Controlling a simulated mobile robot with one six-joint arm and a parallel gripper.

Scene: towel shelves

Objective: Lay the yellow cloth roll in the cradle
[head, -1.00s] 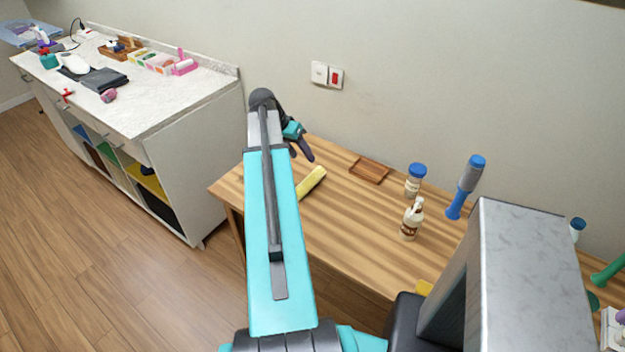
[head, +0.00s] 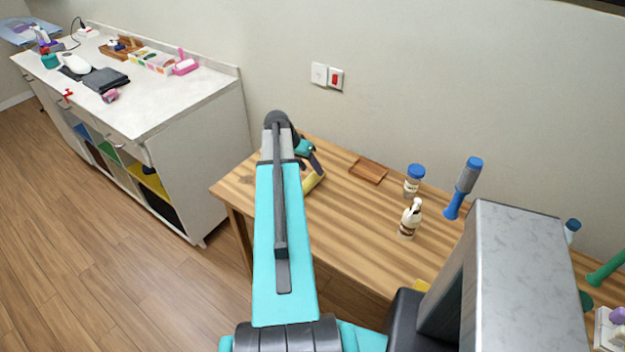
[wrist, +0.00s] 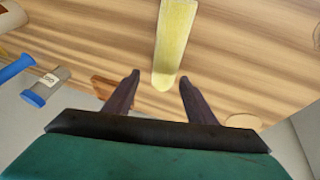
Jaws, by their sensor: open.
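The yellow cloth roll (head: 313,181) lies on the wooden table, partly hidden behind my gripper (head: 311,165) in the head view. In the wrist view the roll (wrist: 174,45) runs from the top edge down to a rounded end, which lies between and just beyond my fingertips. My gripper (wrist: 158,78) is open, with one dark finger on each side of the roll's line. I see no finger touching the roll. A small brown wooden tray (head: 368,171), probably the cradle, sits on the table to the right of the roll; part of it (wrist: 103,86) shows behind the left finger.
A white cabinet (head: 190,105) with several items on top is at the left. The table's front middle (head: 350,235) is clear.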

